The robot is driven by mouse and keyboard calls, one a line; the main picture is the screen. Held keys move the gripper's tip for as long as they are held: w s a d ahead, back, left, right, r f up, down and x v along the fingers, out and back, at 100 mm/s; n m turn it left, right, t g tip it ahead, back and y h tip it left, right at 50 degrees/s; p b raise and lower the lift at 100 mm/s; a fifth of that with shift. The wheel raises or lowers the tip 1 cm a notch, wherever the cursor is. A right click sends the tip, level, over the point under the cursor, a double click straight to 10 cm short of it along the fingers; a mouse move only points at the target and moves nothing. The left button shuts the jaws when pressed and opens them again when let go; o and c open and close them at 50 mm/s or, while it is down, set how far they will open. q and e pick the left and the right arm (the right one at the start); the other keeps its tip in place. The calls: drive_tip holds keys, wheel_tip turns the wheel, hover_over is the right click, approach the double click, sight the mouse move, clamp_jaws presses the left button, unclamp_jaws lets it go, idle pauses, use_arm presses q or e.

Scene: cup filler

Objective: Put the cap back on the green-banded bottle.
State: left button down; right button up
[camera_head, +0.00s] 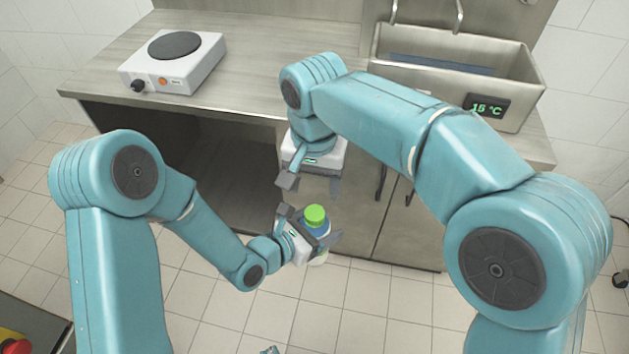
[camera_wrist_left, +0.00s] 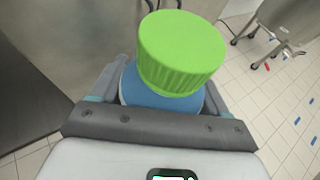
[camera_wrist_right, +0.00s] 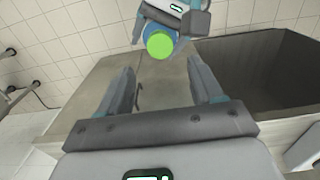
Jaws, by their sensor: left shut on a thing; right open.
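The bottle (camera_head: 318,231) has a blue upper part and a paler lower end. A bright green cap (camera_head: 315,214) sits on its top; I cannot tell how tightly it is seated. The cap fills the middle of the left wrist view (camera_wrist_left: 181,52), over the blue bottle shoulder (camera_wrist_left: 150,92). My left gripper (camera_head: 312,228) is shut around the bottle and holds it in the air. My right gripper (camera_head: 310,186) is open and empty just above the cap, apart from it. The right wrist view shows the cap (camera_wrist_right: 160,43) beyond my open fingers. I cannot make out a green band.
A steel counter (camera_head: 110,70) stands behind, with a white hotplate (camera_head: 175,62) at left and a sink basin (camera_head: 440,85) at right. A small display (camera_head: 487,107) on the basin reads 15 °C. The cabinet below has an open bay.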

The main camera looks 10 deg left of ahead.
sight(314, 212)
drive_tip(key=shift+f, duration=4)
drive_tip(key=c, duration=1.1)
drive_tip(key=shift+m, duration=0.9)
drive_tip(key=o, duration=1.2)
drive_tip(key=shift+r, duration=0.1)
wheel_tip(314, 212, up, 12)
drive_tip(key=shift+f, duration=0.1)
